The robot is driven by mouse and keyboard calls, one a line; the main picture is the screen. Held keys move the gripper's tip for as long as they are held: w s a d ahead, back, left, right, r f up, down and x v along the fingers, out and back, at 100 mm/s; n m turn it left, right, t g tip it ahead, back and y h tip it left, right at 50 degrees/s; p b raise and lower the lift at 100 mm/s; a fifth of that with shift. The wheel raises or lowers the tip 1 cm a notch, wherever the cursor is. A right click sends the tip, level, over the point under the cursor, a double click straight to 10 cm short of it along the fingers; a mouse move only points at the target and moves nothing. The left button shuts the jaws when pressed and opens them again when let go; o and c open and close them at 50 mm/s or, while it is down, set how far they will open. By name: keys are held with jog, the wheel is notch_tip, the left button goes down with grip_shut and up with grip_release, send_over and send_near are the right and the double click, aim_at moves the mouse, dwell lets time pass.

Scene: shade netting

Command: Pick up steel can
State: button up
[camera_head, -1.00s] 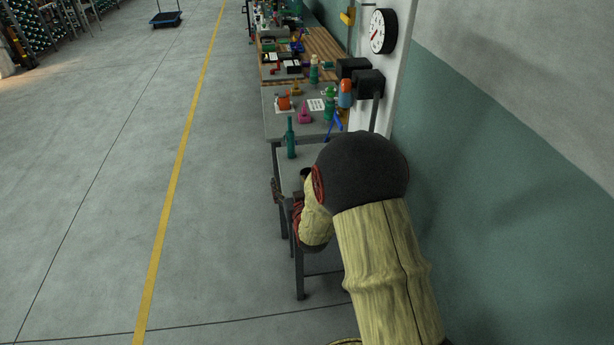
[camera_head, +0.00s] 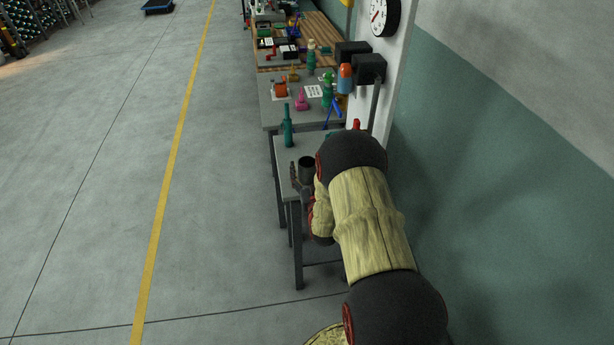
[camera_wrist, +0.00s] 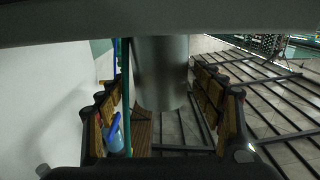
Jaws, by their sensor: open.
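The steel can (camera_head: 307,163) stands upright on the small grey table, its rim and upper part showing just beyond my gripper (camera_head: 300,186). In the wrist view the can (camera_wrist: 161,70) is a smooth grey cylinder between the two fingers of my gripper (camera_wrist: 158,88). The fingers are open, with a gap showing on each side of the can lower in the picture. The top of that view is covered by a grey band. My arm hides part of the table and of the gripper in the head view.
A green bottle (camera_head: 288,128) stands behind the can on the small table (camera_head: 291,151). A second table holds a pink item (camera_head: 302,101), an orange-and-blue item (camera_head: 345,78) and other small things. The wall is close on the right; open floor (camera_head: 110,180) lies left.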

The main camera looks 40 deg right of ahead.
jog(key=shift+w+d, duration=0.25)
jog(key=shift+w, duration=0.25)
jog(key=shift+c, duration=0.4)
jog(key=c, duration=1.1)
jog(key=shift+c, duration=0.5)
jog(key=shift+r, duration=0.1)
